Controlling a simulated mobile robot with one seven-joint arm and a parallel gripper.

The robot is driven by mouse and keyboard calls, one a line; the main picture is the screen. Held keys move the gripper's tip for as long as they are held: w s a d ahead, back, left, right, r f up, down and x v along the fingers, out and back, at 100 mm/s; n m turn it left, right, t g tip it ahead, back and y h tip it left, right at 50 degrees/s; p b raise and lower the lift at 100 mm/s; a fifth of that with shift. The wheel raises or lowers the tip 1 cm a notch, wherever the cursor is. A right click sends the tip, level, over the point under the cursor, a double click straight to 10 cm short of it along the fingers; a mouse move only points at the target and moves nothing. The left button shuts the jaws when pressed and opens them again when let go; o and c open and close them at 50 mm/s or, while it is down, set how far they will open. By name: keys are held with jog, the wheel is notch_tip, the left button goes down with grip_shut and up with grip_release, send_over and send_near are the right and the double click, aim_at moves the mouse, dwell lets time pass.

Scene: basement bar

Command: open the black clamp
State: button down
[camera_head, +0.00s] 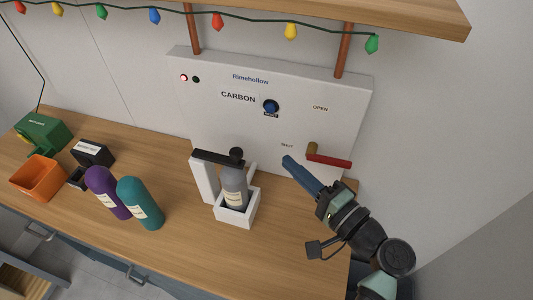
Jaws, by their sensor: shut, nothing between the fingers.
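The black clamp (218,157) is a dark bar with a round knob at its right end. It lies across the top of a white stand (204,182) and over the neck of a grey bottle (234,182). The bottle stands upright in a white square holder (243,214). My gripper (287,161) is shut and empty, with blue fingers, to the right of the clamp and apart from it. The fingertips point up and left in front of the white panel, near the red-handled lever (329,160).
The white panel (263,103) is marked CARBON, OPEN and SHUT, with a blue knob (270,106). Purple (107,192) and teal (140,203) bottles, an orange bin (38,177), a green machine (41,133) and a black box (92,153) stand left. A shelf overhangs the counter (184,246).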

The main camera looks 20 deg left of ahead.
jog(key=p+x, duration=0.3)
jog(key=x, duration=0.7)
jog(key=s+p, duration=0.1)
jog(key=s, duration=0.1)
jog(key=s+a+p, duration=0.1)
jog(key=s, duration=0.1)
jog(key=shift+s, duration=0.15)
jog(key=shift+s+m+t+h, duration=0.25)
jog(key=shift+m+t+h, duration=0.15)
jog(key=shift+t, duration=0.1)
